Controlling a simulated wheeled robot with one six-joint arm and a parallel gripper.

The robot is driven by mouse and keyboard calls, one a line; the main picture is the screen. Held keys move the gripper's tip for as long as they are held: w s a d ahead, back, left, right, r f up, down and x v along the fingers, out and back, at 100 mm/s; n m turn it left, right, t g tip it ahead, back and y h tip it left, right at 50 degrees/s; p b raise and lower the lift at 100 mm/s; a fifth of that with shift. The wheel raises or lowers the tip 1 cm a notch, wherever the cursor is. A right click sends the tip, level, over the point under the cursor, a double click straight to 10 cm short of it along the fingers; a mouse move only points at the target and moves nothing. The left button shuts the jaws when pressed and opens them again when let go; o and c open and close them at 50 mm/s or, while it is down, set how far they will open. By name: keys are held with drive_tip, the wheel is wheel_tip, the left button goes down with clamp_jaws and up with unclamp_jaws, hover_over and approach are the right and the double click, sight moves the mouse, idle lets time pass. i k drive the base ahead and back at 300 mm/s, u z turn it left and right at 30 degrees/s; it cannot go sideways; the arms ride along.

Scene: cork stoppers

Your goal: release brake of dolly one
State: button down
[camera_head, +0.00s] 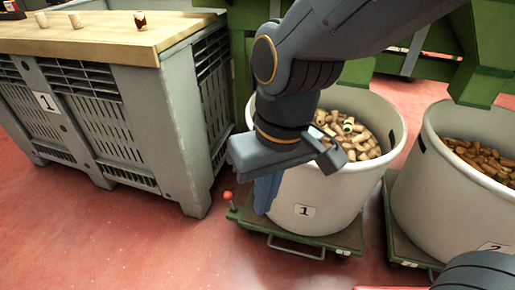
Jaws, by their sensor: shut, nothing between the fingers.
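Dolly one (333,238) is a low green platform with a metal loop handle at its front. It bears a pale round bin (330,200) labelled 1 and filled with cork stoppers. A short lever with a red ball knob (228,196) stands up at the dolly's left front corner; I take it for the brake lever. My gripper (264,200) points down in front of the bin's left side, with its blue fingers shut and empty. In the picture the fingers are just right of the red knob, apart from it. My arm and gripper hide part of the bin's rim and left side.
A grey slatted crate (120,125) labelled 1 stands at left, with a wooden top (95,38) bearing small stoppers. A second bin (440,205), labelled 2, stands on another green dolly (398,235) at right. Green machinery (490,60) is behind. Red floor (150,245) is clear at front left.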

sight(227, 195)
drive_tip(key=i, duration=0.35)
drive_tip(key=u, duration=1.1)
